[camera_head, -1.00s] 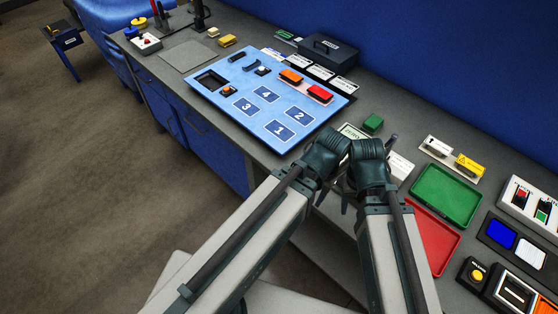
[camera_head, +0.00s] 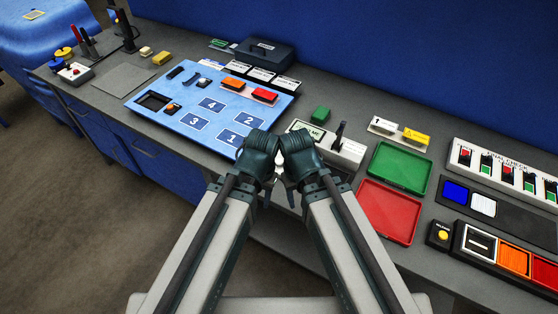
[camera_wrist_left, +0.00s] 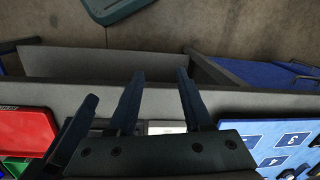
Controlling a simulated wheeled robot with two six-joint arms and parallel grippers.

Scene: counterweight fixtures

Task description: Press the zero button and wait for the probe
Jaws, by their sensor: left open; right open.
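A white fixture with a label, partly hidden by my grippers, stands on the bench at the centre of the head view; its label (camera_head: 307,129) ends in "ME". A black lever-like part (camera_head: 340,136) stands up at its right side. I cannot tell if this is the probe, and no button clearly marked zero is legible. My left gripper (camera_head: 266,192) is open and empty, in front of the bench edge; its spread fingers show in the left wrist view (camera_wrist_left: 160,78). My right gripper (camera_head: 287,190) is open and empty close beside it.
A blue numbered panel (camera_head: 178,128) lies left of centre. A green tray (camera_head: 400,168) and a red tray (camera_head: 389,211) lie to the right, with a yellow button (camera_head: 442,235) beyond. A green block (camera_head: 320,115) sits behind the white fixture. Floor is open at lower left.

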